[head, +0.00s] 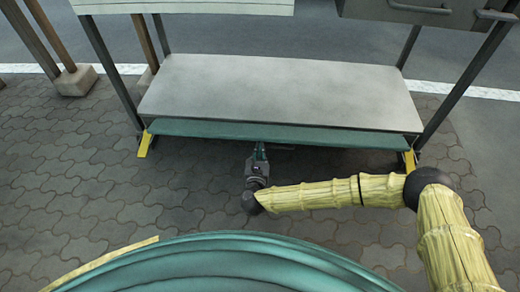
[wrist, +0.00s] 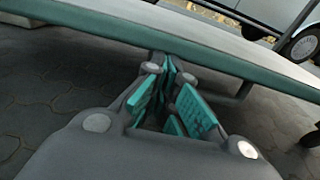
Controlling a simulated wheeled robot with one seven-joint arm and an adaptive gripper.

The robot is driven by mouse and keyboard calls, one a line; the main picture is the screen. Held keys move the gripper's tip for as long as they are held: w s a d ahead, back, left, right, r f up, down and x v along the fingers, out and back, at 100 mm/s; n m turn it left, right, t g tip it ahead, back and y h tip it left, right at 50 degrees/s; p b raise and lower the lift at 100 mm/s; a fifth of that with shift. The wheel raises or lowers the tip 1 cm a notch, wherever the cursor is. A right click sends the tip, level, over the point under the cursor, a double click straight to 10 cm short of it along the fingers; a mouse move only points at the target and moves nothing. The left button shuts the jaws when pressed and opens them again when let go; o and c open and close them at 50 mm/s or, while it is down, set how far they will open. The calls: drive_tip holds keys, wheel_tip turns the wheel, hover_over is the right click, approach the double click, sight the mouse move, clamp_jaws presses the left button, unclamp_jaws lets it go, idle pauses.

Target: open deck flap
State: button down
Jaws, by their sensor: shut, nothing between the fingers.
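The deck (head: 280,90) is a wide grey slab on a dark-legged frame. A long teal strip, which looks like the deck flap (head: 330,135), runs along its near edge. The flap shows in the wrist view as a teal band (wrist: 90,22) crossing above my fingers. My gripper (head: 260,150) is at the near edge of the flap, left of its middle. In the wrist view my gripper (wrist: 170,85) has teal finger pads, is shut with nothing held, and its tips are close to or under the band. Whether they touch it I cannot tell.
Yellow brackets (head: 146,143) and (head: 409,160) sit at the deck's near corners beside the legs. A grey box with handles (head: 430,14) hangs above right. Wooden posts (head: 50,40) stand at left. Paving (head: 60,180) in front is clear. A wheel (wrist: 305,45) shows in the wrist view.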

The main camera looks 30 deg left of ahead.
drive_tip(key=s+d+f+p, duration=0.1)
drive_tip(key=s+d, duration=0.1)
drive_tip(key=s, duration=0.3)
drive_tip(key=s+d+f+p, duration=0.1)
drive_tip(key=s+d+f, duration=0.1)
drive_tip(key=s, duration=0.3)
drive_tip(key=shift+d+f, duration=0.25)
drive_tip(key=shift+d, duration=0.2)
